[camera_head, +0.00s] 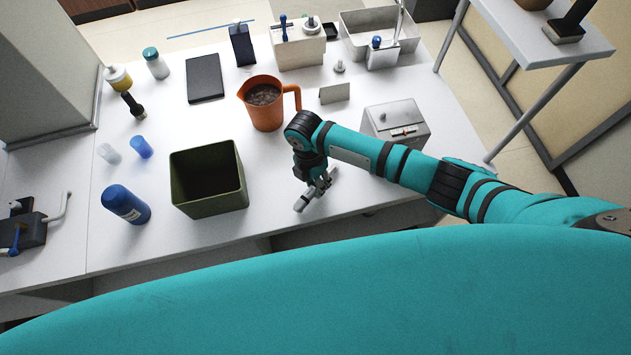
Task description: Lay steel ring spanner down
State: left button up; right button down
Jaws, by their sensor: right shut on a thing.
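My right gripper (318,187) reaches in from the right and points down over the front part of the white counter. It is shut on the steel ring spanner (301,204), a light grey bar whose one end sticks out towards the front left. The other end of the spanner is partly hidden by the gripper. I cannot tell whether the spanner touches the counter (270,206). My left gripper is not in view.
A dark green open bin (209,206) stands left of the gripper, with a blue can (126,204) beyond it. An orange jug (265,103) stands behind. A steel box (397,124) is behind my right forearm. The counter's front edge is close.

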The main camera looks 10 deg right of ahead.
jog(key=shift+f, duration=0.35)
dwell(0.5)
jog(key=c, duration=0.7)
grip_release()
jog(key=shift+r, duration=0.15)
jog(key=shift+r+p, duration=1.35)
jog(key=shift+p, duration=0.05)
notch_tip(320, 180, up, 3)
jog(key=p, duration=0.2)
jog(key=shift+f+p, duration=0.2)
jog(key=shift+p, duration=0.1)
jog(key=shift+r, duration=1.7)
